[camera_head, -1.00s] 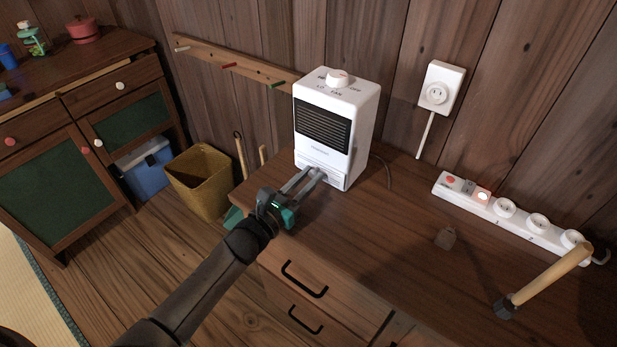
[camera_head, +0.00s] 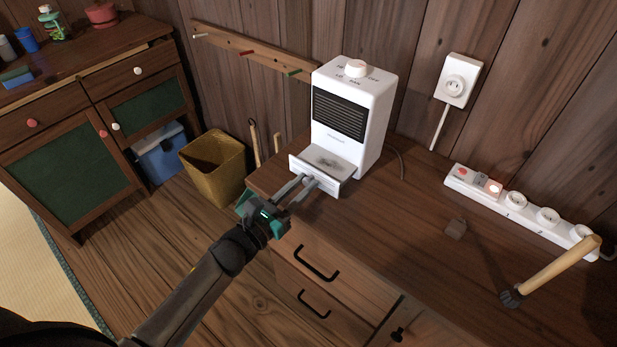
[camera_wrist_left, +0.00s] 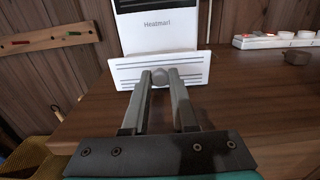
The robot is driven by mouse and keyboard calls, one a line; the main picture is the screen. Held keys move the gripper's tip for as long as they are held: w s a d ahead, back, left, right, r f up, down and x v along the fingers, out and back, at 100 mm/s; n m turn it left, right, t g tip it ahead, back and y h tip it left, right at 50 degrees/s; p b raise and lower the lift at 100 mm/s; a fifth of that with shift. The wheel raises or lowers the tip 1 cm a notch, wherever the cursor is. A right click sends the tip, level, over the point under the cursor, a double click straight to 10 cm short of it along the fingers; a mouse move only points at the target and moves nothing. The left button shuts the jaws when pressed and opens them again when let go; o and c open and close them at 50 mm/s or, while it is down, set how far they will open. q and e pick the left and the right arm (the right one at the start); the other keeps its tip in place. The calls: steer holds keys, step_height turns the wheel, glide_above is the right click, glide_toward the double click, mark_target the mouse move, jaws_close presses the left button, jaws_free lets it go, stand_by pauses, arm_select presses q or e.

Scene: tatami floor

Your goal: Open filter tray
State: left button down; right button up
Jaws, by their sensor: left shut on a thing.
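A white heater (camera_head: 347,118) with a dark grille and a top knob stands upright on the wooden desk. Its filter tray (camera_head: 318,175) sticks out of the lower front, and greyish matter lies inside it. My left gripper (camera_head: 309,184) is at the tray's front. In the left wrist view its two fingers (camera_wrist_left: 160,88) are closed around the round knob (camera_wrist_left: 159,76) on the tray's slotted front panel (camera_wrist_left: 190,70). The heater's lower body (camera_wrist_left: 166,28) shows behind the panel. My right gripper is not in view.
The desk top (camera_head: 400,225) is clear in front of the heater. A yellow bin (camera_head: 213,170) and a cabinet (camera_head: 80,130) stand left.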

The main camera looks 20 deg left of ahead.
arm_select(q)
steer(key=c, duration=0.7)
jaws_free()
steer(key=shift+s+a, duration=0.1)
steer(key=shift+s, duration=0.25)
steer(key=p+v, duration=0.1)
steer(key=v, duration=1.3)
steer(key=shift+s, duration=0.2)
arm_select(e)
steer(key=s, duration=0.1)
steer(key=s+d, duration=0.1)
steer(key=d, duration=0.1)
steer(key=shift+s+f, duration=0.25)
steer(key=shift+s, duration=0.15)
